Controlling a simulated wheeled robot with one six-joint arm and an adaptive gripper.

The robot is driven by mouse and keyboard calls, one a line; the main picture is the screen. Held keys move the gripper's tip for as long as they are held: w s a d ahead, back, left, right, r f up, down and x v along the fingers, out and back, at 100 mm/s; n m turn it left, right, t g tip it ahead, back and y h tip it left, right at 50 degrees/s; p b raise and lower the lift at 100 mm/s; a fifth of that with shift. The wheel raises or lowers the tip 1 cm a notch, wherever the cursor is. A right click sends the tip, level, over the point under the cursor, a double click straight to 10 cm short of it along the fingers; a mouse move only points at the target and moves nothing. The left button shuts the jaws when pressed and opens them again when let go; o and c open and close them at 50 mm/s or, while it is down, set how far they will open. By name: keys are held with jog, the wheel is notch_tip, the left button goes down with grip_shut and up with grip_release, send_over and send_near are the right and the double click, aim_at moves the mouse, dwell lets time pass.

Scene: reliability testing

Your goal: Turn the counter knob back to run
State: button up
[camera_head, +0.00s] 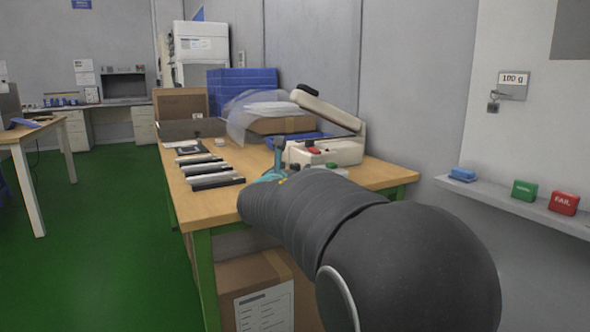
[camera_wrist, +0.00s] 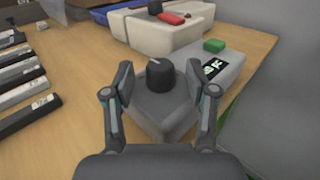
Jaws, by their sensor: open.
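The black knob (camera_wrist: 162,75) with a pale pointer line stands on top of the grey counter box (camera_wrist: 160,110) in the wrist view. My gripper (camera_wrist: 159,82) is open, with one fingertip on each side of the knob. A small gap seems to show on each side; I cannot tell whether a pad touches it. The pointer line leans toward the upper left; no run mark is readable. In the head view my arm hides most of the counter.
A pale machine with a raised lid (camera_head: 335,150) stands just behind, with a red part and a black knob. Labelled black bars (camera_head: 205,170) lie left on the wooden table (camera_head: 195,202). A green block (camera_wrist: 214,46) sits by the display. The wall is close on the right.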

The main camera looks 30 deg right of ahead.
jog(key=v, duration=1)
jog(key=shift+s+a, duration=0.1)
jog(key=shift+s, duration=0.05)
